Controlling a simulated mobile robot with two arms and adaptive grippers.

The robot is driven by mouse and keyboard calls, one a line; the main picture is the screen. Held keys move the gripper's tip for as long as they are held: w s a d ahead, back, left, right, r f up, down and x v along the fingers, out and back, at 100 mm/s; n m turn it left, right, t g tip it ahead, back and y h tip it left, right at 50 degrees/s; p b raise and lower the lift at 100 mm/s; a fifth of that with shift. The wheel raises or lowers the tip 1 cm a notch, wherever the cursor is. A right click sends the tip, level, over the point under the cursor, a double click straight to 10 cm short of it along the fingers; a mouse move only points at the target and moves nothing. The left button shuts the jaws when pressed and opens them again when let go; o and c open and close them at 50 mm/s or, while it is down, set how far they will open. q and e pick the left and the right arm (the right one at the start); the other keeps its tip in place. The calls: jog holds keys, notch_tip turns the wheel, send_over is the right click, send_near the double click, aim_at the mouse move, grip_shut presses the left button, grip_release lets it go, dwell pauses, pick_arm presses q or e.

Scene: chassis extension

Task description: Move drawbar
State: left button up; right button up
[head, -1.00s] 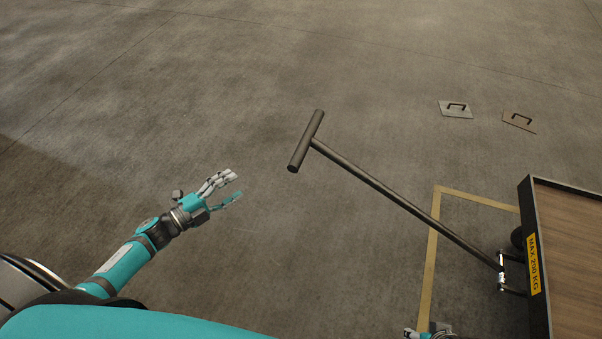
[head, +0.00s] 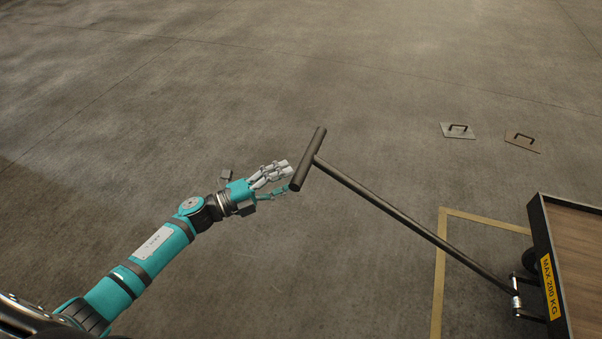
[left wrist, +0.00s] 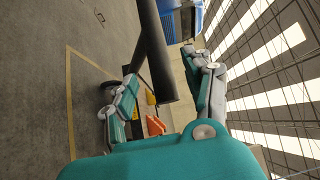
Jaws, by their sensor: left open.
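The drawbar (head: 410,222) is a dark metal bar with a T-shaped handle (head: 312,155) at its upper end. Its lower end joins the cart (head: 553,262) at the right. My left gripper (head: 284,181), a hand with white and teal fingers, is open beside the lower end of the T-handle. I cannot tell in the head view whether the fingers touch it. In the left wrist view the dark handle (left wrist: 152,50) lies between the two sets of fingers of the open left gripper (left wrist: 165,90). My right gripper does not show now.
The cart has a wooden deck (head: 585,240) and a yellow "MAX 200 KG" label. A yellow floor line (head: 438,275) runs near it. Two small plates with handles (head: 458,130) (head: 522,140) lie at the upper right. The grey concrete floor around the handle is clear.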

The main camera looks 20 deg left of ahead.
aim_at(301, 173)
pick_arm(q)
jog(key=x, duration=0.5)
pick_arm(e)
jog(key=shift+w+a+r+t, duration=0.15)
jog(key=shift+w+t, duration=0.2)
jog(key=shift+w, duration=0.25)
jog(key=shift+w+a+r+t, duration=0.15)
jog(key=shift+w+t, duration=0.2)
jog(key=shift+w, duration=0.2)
pick_arm(q)
grip_shut()
